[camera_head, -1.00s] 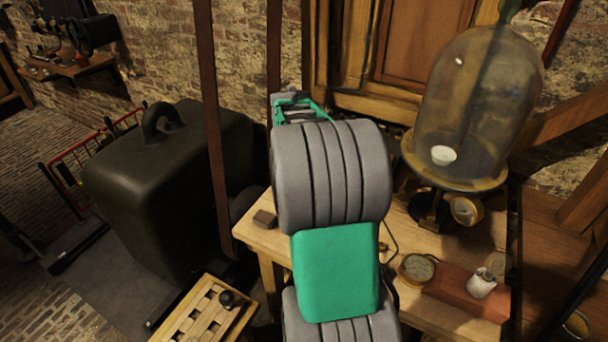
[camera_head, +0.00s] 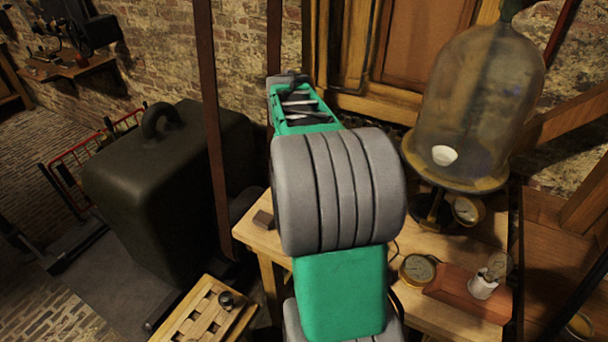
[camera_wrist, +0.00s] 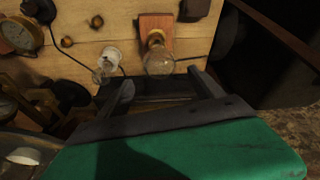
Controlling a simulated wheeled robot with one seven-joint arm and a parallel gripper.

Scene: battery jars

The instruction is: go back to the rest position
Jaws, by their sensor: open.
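My gripper (camera_wrist: 160,82) is open and empty in the wrist view, its two dark fingers spread apart over the workbench. A clear bulb (camera_wrist: 158,60) on an orange-brown wooden block (camera_wrist: 155,22) shows beyond the fingers. A second glass bulb with a white socket (camera_wrist: 110,55) is beside the left finger. I cannot tell whether either bulb touches a finger. In the head view my arm fills the centre, and its green wrist part points up and away; the fingertips cannot be made out there.
The workbench (camera_head: 262,238) holds a glass bell jar (camera_head: 480,100) on the right, a brass gauge (camera_head: 417,269), a red-brown block with a bulb (camera_head: 465,292), and a small dark block (camera_head: 263,219). A large dark case (camera_head: 150,190) stands left. A slatted wooden tray (camera_head: 207,310) is in front.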

